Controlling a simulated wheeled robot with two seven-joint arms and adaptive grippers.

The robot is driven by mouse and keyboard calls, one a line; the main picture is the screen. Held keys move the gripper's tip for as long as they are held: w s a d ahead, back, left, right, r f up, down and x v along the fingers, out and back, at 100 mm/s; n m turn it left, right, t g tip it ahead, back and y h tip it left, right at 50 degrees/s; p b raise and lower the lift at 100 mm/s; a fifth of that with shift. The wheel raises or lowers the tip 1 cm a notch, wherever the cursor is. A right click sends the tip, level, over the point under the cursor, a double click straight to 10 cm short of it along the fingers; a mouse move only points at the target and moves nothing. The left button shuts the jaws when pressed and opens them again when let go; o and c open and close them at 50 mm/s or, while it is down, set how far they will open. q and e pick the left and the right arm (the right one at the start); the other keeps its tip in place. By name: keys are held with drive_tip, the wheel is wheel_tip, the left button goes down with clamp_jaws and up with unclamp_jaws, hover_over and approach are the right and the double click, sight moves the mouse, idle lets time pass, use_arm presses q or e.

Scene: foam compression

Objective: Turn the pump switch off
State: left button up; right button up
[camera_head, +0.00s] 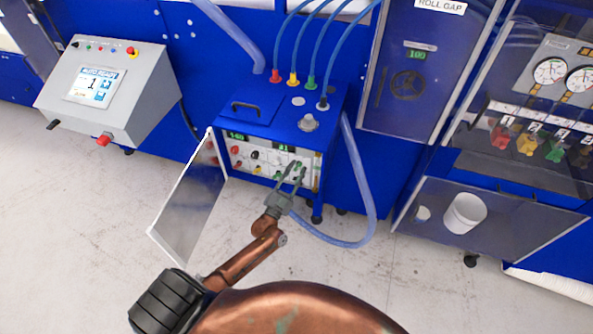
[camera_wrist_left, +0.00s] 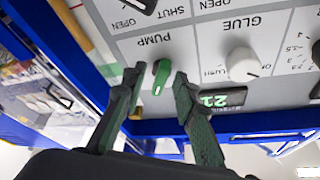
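The pump switch (camera_wrist_left: 161,77) is a green knob under the PUMP label in the left wrist view. It sits between the fingertips of my left gripper (camera_wrist_left: 157,84), which are apart, with a gap visible on each side of the knob. In the head view my left gripper (camera_head: 292,172) is at the right part of the control panel (camera_head: 262,158) on the blue pump box (camera_head: 270,112). The fingers partly hide the panel there. My right gripper is not visible in either view.
A white knob (camera_wrist_left: 241,65) under GLUE and a green display (camera_wrist_left: 214,100) lie close beside the gripper. The box's door (camera_head: 190,195) stands open to the left. A blue hose (camera_head: 368,190) loops at the right. The floor in front is clear.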

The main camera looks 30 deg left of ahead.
use_arm(q)
drive_tip(key=shift+c, duration=0.5)
clamp_jaws()
